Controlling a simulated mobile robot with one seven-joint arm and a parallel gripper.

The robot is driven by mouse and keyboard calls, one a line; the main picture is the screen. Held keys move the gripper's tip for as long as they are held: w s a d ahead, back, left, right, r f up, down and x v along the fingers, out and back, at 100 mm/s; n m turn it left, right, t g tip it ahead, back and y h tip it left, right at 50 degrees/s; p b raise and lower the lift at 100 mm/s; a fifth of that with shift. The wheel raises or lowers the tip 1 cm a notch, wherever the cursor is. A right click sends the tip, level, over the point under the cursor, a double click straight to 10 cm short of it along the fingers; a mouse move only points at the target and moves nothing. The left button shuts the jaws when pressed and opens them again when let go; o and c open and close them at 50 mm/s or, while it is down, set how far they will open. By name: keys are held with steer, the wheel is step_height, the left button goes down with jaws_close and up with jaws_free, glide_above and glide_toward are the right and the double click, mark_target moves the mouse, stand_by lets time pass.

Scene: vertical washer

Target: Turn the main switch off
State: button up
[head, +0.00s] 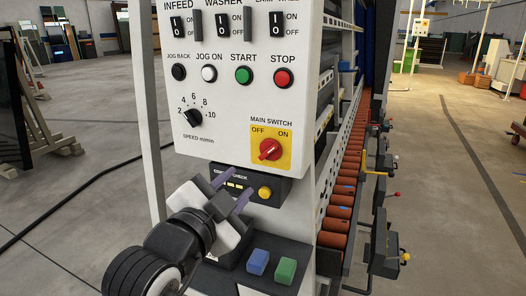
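The main switch (270,149) is a red rotary knob on a yellow plate, low on the right of the white control panel. OFF is printed at the plate's upper left and ON at its upper right. The knob's handle seems to slant from lower left to upper right, toward ON, but it is small. My gripper (244,181) is below and to the left of the switch, apart from it. Its two purple fingers are spread with nothing between them, in front of a dark box under the panel.
The control panel (222,120) also has rocker switches, push buttons and a speed dial. The dark box has a yellow knob (264,193). Blue (258,262) and green (285,271) blocks sit below. A roller conveyor (340,200) runs along the right. Open floor lies left.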

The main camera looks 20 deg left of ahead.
mark_target(266, 154)
steer(key=w+p, duration=0.2)
steer(key=w, duration=0.2)
steer(key=w+p, duration=0.1)
steer(key=w, duration=0.3)
steer(key=w+p, duration=0.2)
steer(key=w, duration=0.2)
steer(key=shift+w+d+p, duration=0.25)
steer(key=shift+w+p, duration=0.05)
steer(key=shift+w, duration=0.05)
jaws_close()
